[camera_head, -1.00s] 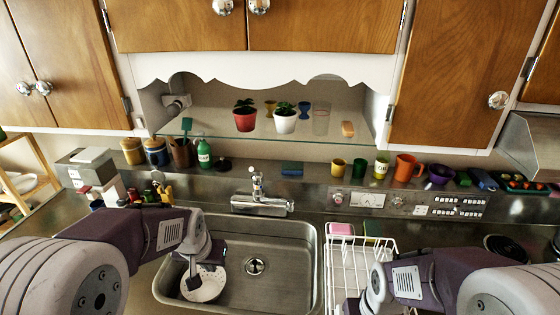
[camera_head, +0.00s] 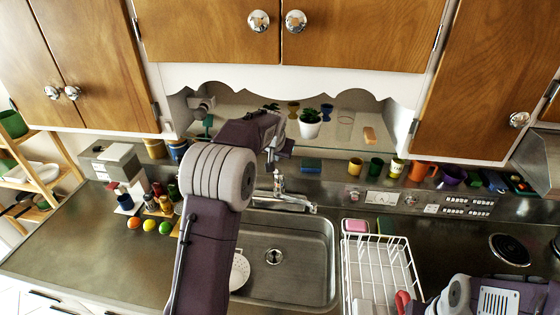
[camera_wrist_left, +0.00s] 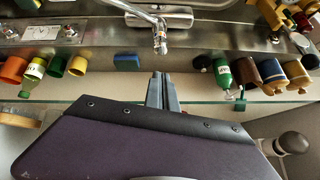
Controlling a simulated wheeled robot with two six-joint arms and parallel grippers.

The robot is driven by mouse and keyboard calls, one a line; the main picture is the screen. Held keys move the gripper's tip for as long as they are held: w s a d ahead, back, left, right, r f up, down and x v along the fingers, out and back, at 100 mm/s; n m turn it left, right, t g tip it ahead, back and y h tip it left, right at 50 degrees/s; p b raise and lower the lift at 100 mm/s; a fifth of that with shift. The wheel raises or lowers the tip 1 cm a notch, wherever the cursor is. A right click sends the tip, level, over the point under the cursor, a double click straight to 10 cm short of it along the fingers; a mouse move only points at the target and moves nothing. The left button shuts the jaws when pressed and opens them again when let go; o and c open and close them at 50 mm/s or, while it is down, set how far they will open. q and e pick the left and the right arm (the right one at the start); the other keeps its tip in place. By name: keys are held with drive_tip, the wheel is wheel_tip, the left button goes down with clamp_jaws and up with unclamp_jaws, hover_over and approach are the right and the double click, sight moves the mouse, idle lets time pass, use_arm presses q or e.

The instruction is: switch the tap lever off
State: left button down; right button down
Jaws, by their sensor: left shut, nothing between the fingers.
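The chrome tap (camera_head: 285,202) stands behind the sink, with its lever (camera_head: 278,182) upright on top. In the left wrist view, the lever (camera_wrist_left: 160,40) shows at the upper middle, with small coloured marks near its end. My left gripper (camera_head: 281,152) is raised in front of the shelf niche, above the tap in the head view. In the left wrist view its shut, empty fingers (camera_wrist_left: 161,78) are close below the lever in the picture, with a gap visible between them. The right gripper is out of view; only part of my right arm shows at bottom right.
The steel sink (camera_head: 325,272) holds a plate (camera_head: 239,271). A white dish rack (camera_head: 347,268) stands right of it. Cups, a green bottle (camera_wrist_left: 222,76) and a blue sponge (camera_wrist_left: 127,62) line the back ledge. A glass shelf (camera_wrist_left: 285,103) lies near the gripper.

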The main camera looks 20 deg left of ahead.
sight(277, 170)
use_arm(q)
drive_tip(key=shift+d, duration=0.1)
